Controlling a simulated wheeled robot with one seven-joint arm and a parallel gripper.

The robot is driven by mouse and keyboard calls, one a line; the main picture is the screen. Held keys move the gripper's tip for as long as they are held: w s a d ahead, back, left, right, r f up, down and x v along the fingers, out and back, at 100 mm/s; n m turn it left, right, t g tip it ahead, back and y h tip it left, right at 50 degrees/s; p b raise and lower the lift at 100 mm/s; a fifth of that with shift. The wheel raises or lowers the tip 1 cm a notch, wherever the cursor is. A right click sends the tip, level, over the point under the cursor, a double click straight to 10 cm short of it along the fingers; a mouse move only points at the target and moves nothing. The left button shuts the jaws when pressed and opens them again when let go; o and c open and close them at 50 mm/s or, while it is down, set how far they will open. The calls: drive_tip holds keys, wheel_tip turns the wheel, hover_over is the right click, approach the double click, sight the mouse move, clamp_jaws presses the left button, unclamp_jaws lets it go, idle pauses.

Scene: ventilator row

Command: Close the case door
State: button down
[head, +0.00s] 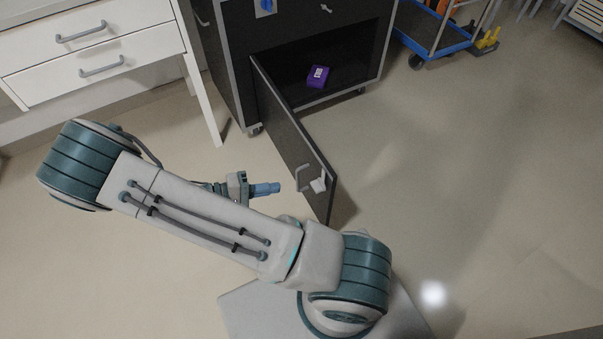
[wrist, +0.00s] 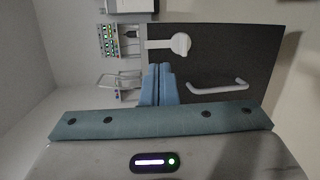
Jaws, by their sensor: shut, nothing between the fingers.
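The case (head: 232,62) is a dark cabinet with grey edges at the top centre of the head view. Its door (head: 290,135) hangs wide open, swung out toward me from the left side of the opening. The door has a light bar handle (head: 300,178) and a white latch piece (head: 319,184) near its free edge. In the wrist view the door (wrist: 265,65) fills the right side, with its handle (wrist: 217,87) and latch (wrist: 180,44). My gripper (head: 268,188) has blue fingers, shut and empty, left of the handle. The fingers (wrist: 158,82) appear in front of the door's edge region; contact cannot be told.
A purple box (head: 317,76) lies inside the case. A white drawer unit (head: 90,45) stands to the left. A blue-edged cart (head: 430,30) is at the upper right. The floor (head: 480,200) right of the door is clear.

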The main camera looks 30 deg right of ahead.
drive_tip(key=a+f+t+h, duration=0.1)
drive_tip(key=t+h, duration=0.1)
drive_tip(key=t, duration=0.1)
drive_tip(key=b, duration=0.4)
approach(322, 167)
drive_tip(key=shift+n, duration=0.4)
drive_tip(key=d, duration=0.5)
drive_tip(key=shift+d+f, duration=0.2)
drive_tip(key=shift+d, duration=0.05)
drive_tip(key=shift+d+r, duration=0.1)
drive_tip(key=shift+d, duration=0.6)
